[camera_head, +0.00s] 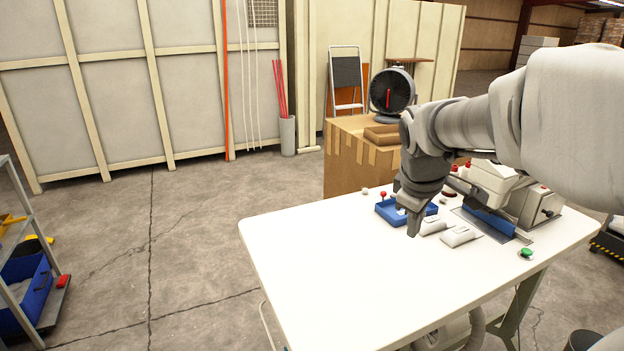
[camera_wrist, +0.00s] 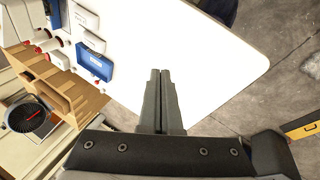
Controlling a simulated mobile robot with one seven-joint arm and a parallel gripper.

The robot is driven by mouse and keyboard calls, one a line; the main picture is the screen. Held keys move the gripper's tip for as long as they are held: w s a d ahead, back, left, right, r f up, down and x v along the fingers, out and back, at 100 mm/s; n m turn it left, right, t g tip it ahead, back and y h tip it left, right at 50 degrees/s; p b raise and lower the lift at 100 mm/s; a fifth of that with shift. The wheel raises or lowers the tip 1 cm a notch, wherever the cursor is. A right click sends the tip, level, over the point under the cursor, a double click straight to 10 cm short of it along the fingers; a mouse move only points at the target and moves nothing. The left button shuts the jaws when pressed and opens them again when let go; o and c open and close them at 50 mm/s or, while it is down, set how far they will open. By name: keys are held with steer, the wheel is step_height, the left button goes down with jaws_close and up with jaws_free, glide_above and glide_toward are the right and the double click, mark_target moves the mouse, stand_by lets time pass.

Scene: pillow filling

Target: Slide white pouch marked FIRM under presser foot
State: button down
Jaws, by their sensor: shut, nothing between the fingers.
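Two small white pouches lie side by side on the table, a left one (camera_head: 432,227) and a right one (camera_head: 460,237). Any marking on them is too small to read, so I cannot tell which says FIRM. The sewing machine (camera_head: 532,205) stands behind and right of them. Its presser foot is not clear to see. My gripper (camera_head: 413,234) points down over the table, just left of the left pouch. In the wrist view my gripper's fingers (camera_wrist: 160,73) are together with nothing between them, over bare white tabletop.
A blue tray (camera_head: 387,212) sits behind my gripper; it also shows in the wrist view (camera_wrist: 94,62). A green button (camera_head: 526,253) is at the table's right. A cardboard box (camera_head: 350,165) with a black fan (camera_head: 391,91) stands behind. The table's (camera_head: 340,270) front left is clear.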

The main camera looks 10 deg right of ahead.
mark_target(456, 231)
steer(key=w+d+f+n+h+b, duration=0.1)
steer(key=w+d+f+n+h, duration=0.1)
steer(key=w+d+f+n, duration=0.2)
steer(key=w+d+f+n+h+b, duration=0.1)
steer(key=w+d+f+n, duration=0.3)
steer(key=w+f, duration=0.4)
steer(key=w+d+f+n+g+h+b, duration=0.1)
steer(key=w+d+f+n+h, duration=0.2)
steer(key=w, duration=0.7)
steer(key=shift+w+d+f+n, duration=0.15)
steer(key=shift+d+f+n, duration=0.2)
steer(key=shift+f+n, duration=0.25)
steer(key=shift+w+d+f+n, duration=0.1)
steer(key=shift+d+f+n, duration=0.3)
steer(key=shift+f, duration=0.25)
steer(key=shift+w+d+f+n, duration=0.15)
steer(key=shift+d+f+n, duration=0.2)
steer(key=shift+f+n, duration=0.25)
steer(key=x, duration=0.8)
steer(key=shift+d+f, duration=0.3)
steer(key=d, duration=0.2)
steer(key=w+d, duration=0.1)
steer(key=shift+d+f, duration=0.1)
steer(key=shift+f, duration=0.25)
steer(key=shift+w+d, duration=0.25)
steer(key=shift+d, duration=0.4)
